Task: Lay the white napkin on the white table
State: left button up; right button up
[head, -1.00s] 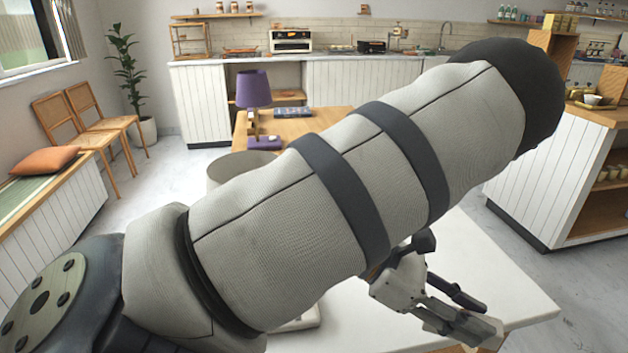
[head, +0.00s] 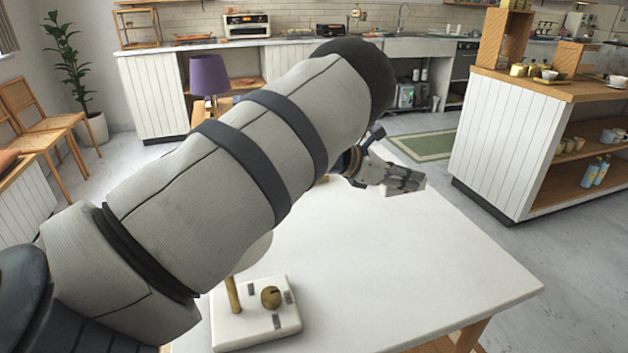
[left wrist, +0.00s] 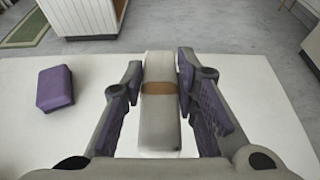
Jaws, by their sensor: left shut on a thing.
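A white folded napkin (left wrist: 160,110) with a brown band lies between the fingers of my left gripper (left wrist: 160,88) in the left wrist view. In the head view the left gripper (head: 404,180) is near the far right edge of the white table (head: 400,260), with a pale bit of the napkin (head: 408,190) beside its fingers. I cannot tell whether the napkin touches the table. My right gripper is not in view.
A purple block (left wrist: 55,88) lies on the white table in the left wrist view. A white base (head: 255,325) with a brass knob stands at the table's front left. A purple lamp (head: 208,75) stands behind my arm. The table's front and right are clear.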

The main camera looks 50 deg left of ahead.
pick_arm(q)
jog(key=shift+a+f, duration=0.1)
jog(key=shift+a, duration=0.1)
notch_tip(320, 180, down, 10)
jog(key=shift+r+b, duration=0.1)
jog(key=shift+b, duration=0.65)
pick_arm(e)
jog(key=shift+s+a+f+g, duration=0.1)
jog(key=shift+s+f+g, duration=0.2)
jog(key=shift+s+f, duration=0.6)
pick_arm(q)
jog(key=o, duration=1)
jog(key=shift+c, duration=0.2)
